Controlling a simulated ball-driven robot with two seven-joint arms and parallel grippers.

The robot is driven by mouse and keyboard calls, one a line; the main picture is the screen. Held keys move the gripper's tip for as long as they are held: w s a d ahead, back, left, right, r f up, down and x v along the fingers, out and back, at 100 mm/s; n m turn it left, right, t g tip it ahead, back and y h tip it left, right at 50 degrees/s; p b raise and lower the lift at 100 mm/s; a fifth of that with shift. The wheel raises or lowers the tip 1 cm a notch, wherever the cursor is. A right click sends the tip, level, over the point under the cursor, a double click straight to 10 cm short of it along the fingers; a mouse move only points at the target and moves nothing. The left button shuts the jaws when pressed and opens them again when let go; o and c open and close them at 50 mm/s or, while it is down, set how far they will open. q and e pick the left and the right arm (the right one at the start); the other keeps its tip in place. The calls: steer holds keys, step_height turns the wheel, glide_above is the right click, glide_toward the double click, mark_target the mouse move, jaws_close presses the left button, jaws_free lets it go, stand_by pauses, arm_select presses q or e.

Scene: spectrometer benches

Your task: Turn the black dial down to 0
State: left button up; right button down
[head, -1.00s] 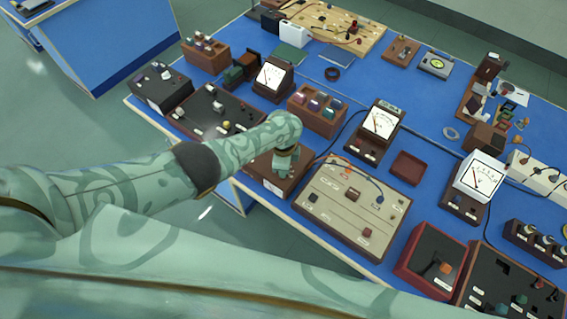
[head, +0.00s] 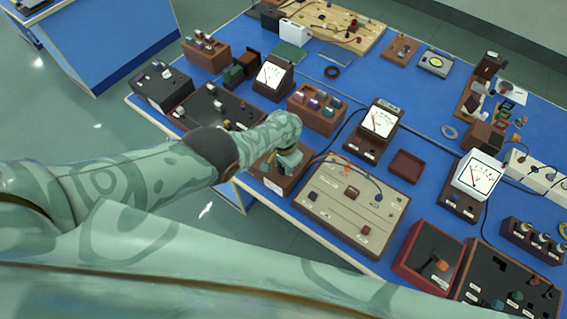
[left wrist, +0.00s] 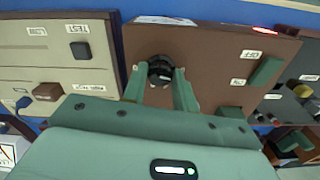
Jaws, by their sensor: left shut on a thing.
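The black dial (left wrist: 160,69) sits on a brown panel box (left wrist: 207,60), as the left wrist view shows. My left gripper (left wrist: 161,82) is shut on the dial, with one green finger on either side of it. In the head view my left gripper (head: 287,165) comes down over the same brown box (head: 272,180) at the bench's near edge, and the hand hides the dial. The dial's scale marks are too small or hidden to read. My right gripper is not in view.
A beige panel (head: 340,208) with knobs and an orange lead stands just right of the box. A dark panel (head: 203,112) stands to its left. Analog meters (head: 380,122) and a rack of vials (head: 318,110) stand behind. A small empty brown tray (head: 406,167) lies further right.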

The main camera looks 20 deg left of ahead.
arm_select(q)
steer(key=shift+n, duration=1)
steer(key=o, duration=1)
steer(key=shift+c, duration=0.2)
steer(key=shift+r, duration=0.15)
